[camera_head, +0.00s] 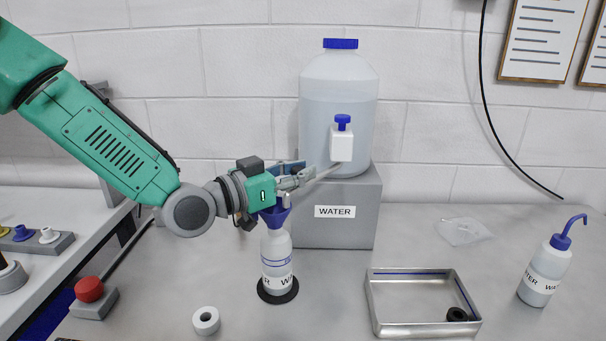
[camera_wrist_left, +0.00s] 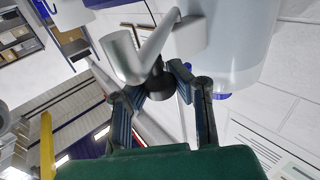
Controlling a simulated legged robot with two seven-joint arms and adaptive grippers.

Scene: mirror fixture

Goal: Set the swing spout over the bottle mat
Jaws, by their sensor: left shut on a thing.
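The swing spout (camera_head: 326,173) is a thin grey pipe running from the white tap (camera_head: 341,145) down and left toward my left gripper (camera_head: 297,180). My left gripper is shut on the spout near its outer end. In the left wrist view the spout (camera_wrist_left: 160,38) and its thick end piece (camera_wrist_left: 121,55) show close to my fingers (camera_wrist_left: 160,88), which partly hide the grip. The round black bottle mat (camera_head: 278,297) lies on the bench below. A clear bottle (camera_head: 276,252) with a blue funnel (camera_head: 274,214) stands upright on it. The spout's end appears just above the funnel; exact alignment is unclear.
A large jug (camera_head: 338,105) stands on a grey block (camera_head: 365,215) behind. A metal tray (camera_head: 374,310) holds a black ring. A white ring (camera_head: 206,321), a red button (camera_head: 89,289) and a wash bottle (camera_head: 545,272) stand around. The bench right of the block has free room.

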